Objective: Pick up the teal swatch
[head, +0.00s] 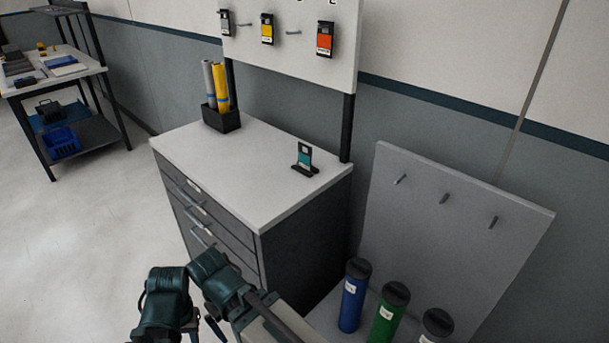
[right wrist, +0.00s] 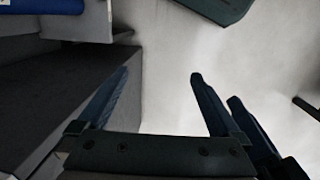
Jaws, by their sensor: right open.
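The teal swatch (head: 304,158) is a small card with a dark top and a teal lower part. It stands upright in a small black holder (head: 304,171) on the right part of the white cabinet top (head: 240,170). My right arm shows low in the head view, in front of the cabinet and well below its top, far from the swatch. In the right wrist view my right gripper (right wrist: 162,80) is open, with nothing between its fingers. The swatch is not in the right wrist view.
A black holder with grey and yellow rolls (head: 221,100) stands at the cabinet's back left. Orange and yellow swatches (head: 325,38) hang on the pegboard above. Blue, green and grey tubes (head: 387,315) stand right of the cabinet by a leaning peg panel (head: 440,220). Floor at left is clear.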

